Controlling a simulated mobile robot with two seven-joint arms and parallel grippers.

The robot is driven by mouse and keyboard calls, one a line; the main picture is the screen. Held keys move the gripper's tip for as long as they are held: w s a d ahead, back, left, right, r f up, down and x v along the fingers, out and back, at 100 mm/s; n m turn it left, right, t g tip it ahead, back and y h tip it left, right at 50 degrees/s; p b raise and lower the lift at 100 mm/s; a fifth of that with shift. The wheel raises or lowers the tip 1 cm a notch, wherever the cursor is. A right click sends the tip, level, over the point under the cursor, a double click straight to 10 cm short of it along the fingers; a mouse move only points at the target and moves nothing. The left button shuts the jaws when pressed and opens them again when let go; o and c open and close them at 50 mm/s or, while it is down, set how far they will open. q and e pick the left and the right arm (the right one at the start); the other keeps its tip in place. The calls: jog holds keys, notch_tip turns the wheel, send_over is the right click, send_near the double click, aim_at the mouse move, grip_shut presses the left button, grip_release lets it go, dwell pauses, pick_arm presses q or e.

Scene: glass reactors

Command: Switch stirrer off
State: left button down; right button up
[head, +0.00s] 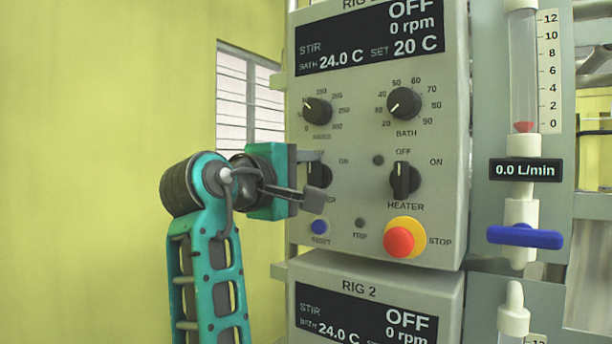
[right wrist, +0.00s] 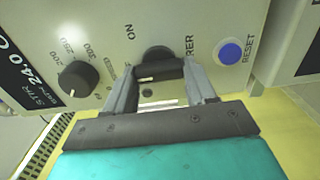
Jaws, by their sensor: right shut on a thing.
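The stirrer switch is a dark rotary knob (right wrist: 157,58) on the light grey panel of the upper rig (head: 440,150), with OFF and ON marks around it. My right gripper (right wrist: 160,80) is shut on this knob, one grey finger on each side. In the head view the right gripper (head: 316,180) reaches the panel from the left and hides part of the switch (head: 318,170) and its label. Which mark the knob points to is not clear. The upper display (head: 370,38) reads STIR OFF, 0 rpm. My left gripper is not in view.
The RPM-side knob (head: 317,110), bath knob (head: 404,102) and heater switch (head: 402,180) are close by. Below are the blue reset button (head: 320,227) and red stop button (head: 399,242). A second rig (head: 450,300) sits underneath. A flow tube with blue valve (head: 525,236) stands right.

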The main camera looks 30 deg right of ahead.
jog(key=o, duration=1)
jog(key=shift+o, duration=0.2)
jog(key=v, duration=1.3)
jog(key=shift+b, duration=0.4)
jog(key=shift+f, duration=0.1)
